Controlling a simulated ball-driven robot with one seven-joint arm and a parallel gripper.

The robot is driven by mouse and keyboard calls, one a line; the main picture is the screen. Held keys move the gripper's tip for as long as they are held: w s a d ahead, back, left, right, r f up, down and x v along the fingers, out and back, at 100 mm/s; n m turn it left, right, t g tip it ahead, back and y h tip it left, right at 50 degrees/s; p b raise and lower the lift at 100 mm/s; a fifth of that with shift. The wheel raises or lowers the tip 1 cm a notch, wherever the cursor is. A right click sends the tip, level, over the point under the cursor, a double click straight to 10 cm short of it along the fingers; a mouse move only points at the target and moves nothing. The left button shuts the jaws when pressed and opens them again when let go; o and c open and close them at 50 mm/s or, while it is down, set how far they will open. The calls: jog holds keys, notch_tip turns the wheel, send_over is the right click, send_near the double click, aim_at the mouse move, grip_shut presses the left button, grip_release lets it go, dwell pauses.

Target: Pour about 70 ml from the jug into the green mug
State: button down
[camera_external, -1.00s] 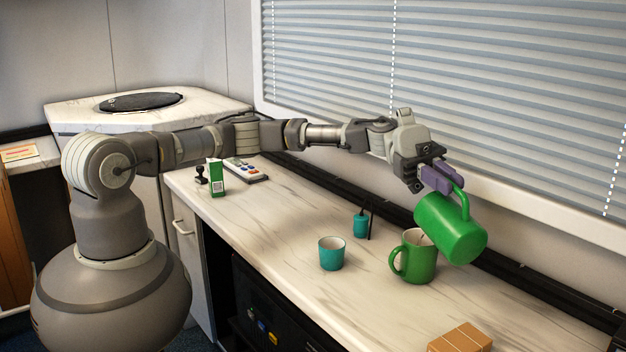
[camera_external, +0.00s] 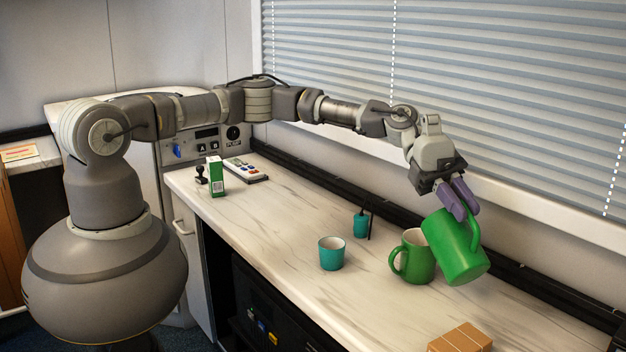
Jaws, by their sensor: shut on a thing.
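The green jug (camera_external: 455,252) is held by its handle in my gripper (camera_external: 462,208). The jug is tilted, with its upper end leaning left toward the mug and its base to the lower right. The green mug (camera_external: 416,259) stands upright on the worktop, just left of the jug, its handle pointing left. In the picture the jug's upper left part overlaps the mug's right side; I cannot tell if they touch. No stream of liquid shows, and the level in the mug cannot be made out. My gripper is shut on the jug's handle.
A teal cup (camera_external: 331,254) stands left of the mug on the worktop (camera_external: 300,290). A small teal pot (camera_external: 362,225) with dark sticks is behind. A cardboard box (camera_external: 460,338) lies at the front. A green box (camera_external: 216,176) and a remote-like device (camera_external: 246,170) sit far left.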

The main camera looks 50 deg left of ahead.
jog(key=shift+s+d+y+p, duration=0.2)
jog(key=shift+d+y+p, duration=0.3)
jog(key=shift+p, duration=0.4)
jog(key=shift+d+f+y, duration=0.15)
jog(key=shift+f+y, duration=0.15)
jog(key=shift+f, duration=0.2)
dwell(0.8)
jog(key=shift+s+d+f+t+y, duration=0.2)
jog(key=shift+d+f+t+y, duration=0.15)
jog(key=shift+d+y, duration=0.15)
jog(key=s+d+f+m+t+y+b, duration=0.1)
jog(key=s+d+f+t+y+b, duration=0.1)
jog(key=d+f+y, duration=0.6)
jog(key=shift+s+d+f+t+y, duration=0.15)
jog(key=shift+s+d+t+y, duration=0.25)
jog(key=shift+d, duration=0.25)
